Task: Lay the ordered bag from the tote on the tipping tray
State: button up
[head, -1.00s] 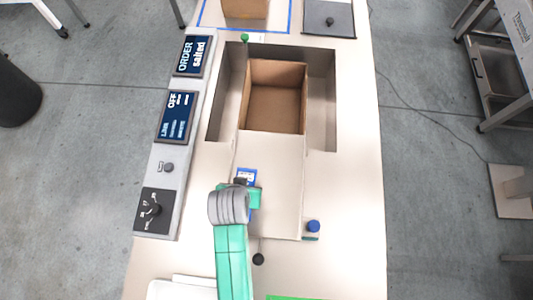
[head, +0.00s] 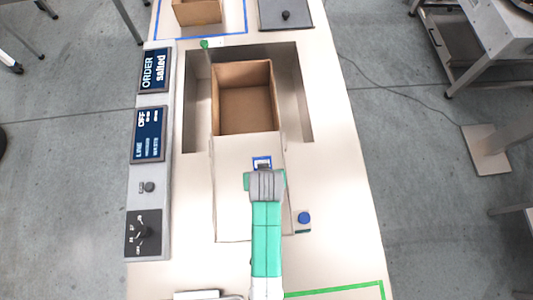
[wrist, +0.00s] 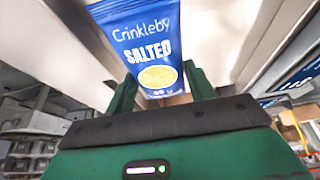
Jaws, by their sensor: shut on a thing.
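My gripper (wrist: 160,92) is shut on a blue bag (wrist: 146,42) printed "Crinkleby SALTED" in the wrist view. The bag stands out beyond the fingers. In the head view my gripper (head: 263,172) is over the middle of the pale tipping tray (head: 229,195), and only a small blue and white part of the bag (head: 262,161) shows past it. The wrist and arm hide part of the tray. I cannot tell how high the bag is above it. The order screen (head: 154,71) reads "salted". The tote is not clearly in view.
An open, empty cardboard box (head: 246,105) stands in a recess beyond the tray. A blue button (head: 304,217) is right of the tray. A line screen (head: 149,134) reading "OFF" and a dial panel (head: 144,234) are at the left. A green-topped pin (head: 204,44) stands by the recess.

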jog(key=shift+w+d+f, duration=0.15)
jog(key=shift+w+d, duration=0.3)
jog(key=shift+d, duration=0.1)
jog(key=shift+f, duration=1.65)
jog(key=shift+f, duration=0.1)
jog(key=o, duration=1)
jog(key=shift+r, duration=0.2)
jog(key=p+v, duration=0.1)
jog(key=v, duration=1.1)
jog(key=shift+s+f, duration=0.1)
